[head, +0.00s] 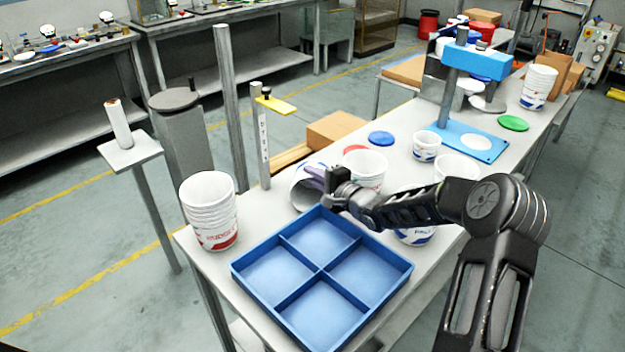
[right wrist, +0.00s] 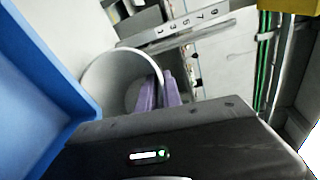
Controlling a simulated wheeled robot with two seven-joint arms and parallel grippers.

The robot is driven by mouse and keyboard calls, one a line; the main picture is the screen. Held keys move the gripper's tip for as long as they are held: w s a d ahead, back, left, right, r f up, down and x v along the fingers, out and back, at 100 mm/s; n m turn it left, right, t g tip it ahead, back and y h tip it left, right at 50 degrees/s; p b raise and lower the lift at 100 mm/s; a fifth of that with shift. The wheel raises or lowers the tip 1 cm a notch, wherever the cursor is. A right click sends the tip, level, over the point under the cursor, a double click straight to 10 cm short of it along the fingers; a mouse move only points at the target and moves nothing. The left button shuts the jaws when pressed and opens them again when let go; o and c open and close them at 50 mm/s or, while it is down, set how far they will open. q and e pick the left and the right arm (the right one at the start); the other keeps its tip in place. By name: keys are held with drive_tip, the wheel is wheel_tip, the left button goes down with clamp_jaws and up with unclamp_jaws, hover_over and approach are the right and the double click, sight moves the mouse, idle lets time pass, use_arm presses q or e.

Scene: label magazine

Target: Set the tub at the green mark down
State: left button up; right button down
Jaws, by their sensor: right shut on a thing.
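A white tub (head: 301,194) is tilted over on its side behind the blue tray, its open mouth towards the camera. My right gripper (head: 316,174) is shut on this tub's wall near the rim. In the right wrist view, the purple fingers (right wrist: 157,93) reach into the mouth of the tub (right wrist: 103,72). I cannot tell whether the tub touches the table. A flat green disc (head: 513,123) lies on the far right of the table, well away from the held tub; no other green mark is clear. My left gripper is not in view.
The empty blue four-compartment tray (head: 262,235) is close in front of the held tub. A stack of tubs (head: 209,210) stands left. Other tubs (head: 365,166) stand close to the right. A blue disc (head: 381,138) and a blue press (head: 474,62) are farther back. A marked post (head: 262,140) stands behind.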

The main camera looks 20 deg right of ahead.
wheel_tip(320, 180, up, 10)
idle(0.5)
drive_tip(key=shift+s+f, duration=0.1)
idle(0.4)
